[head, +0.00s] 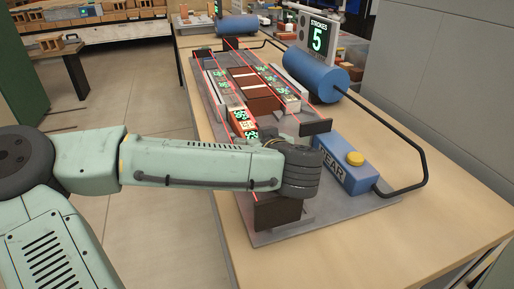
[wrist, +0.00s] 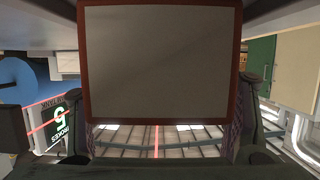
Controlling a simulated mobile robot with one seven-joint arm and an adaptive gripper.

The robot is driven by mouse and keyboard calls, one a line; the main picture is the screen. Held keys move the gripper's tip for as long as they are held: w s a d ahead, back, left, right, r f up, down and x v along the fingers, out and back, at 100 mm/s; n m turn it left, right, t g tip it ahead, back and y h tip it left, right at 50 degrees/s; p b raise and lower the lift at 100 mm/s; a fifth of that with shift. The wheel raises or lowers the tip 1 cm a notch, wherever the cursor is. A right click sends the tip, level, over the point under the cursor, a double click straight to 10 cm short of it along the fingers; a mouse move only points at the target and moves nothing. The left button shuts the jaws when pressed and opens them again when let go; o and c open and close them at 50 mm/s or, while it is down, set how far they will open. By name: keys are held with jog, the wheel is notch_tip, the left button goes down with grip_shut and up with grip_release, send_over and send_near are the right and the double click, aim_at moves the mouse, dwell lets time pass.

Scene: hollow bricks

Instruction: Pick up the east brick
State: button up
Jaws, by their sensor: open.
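A large flat grey face with a red-brown rim (wrist: 160,62) fills the middle of the wrist view, close to the camera. My gripper (wrist: 165,122) is open, with one dark finger at each side of this block. I cannot tell whether the fingers touch it, or whether it is the east brick. In the head view my arm reaches over the near end of the grey fixture (head: 350,207), and my gripper is mostly hidden there. An orange brick (head: 239,119) with green markings lies in the fixture just beyond my arm. No label naming the east brick is readable.
A blue cylinder (head: 316,75) and a bent black bar (head: 408,140) border the fixture. A display reads STROKES 5 (head: 318,37). The wooden table (head: 410,240) is clear at the front right.

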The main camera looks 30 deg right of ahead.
jog(key=shift+c, duration=0.4)
grip_shut()
dwell(0.5)
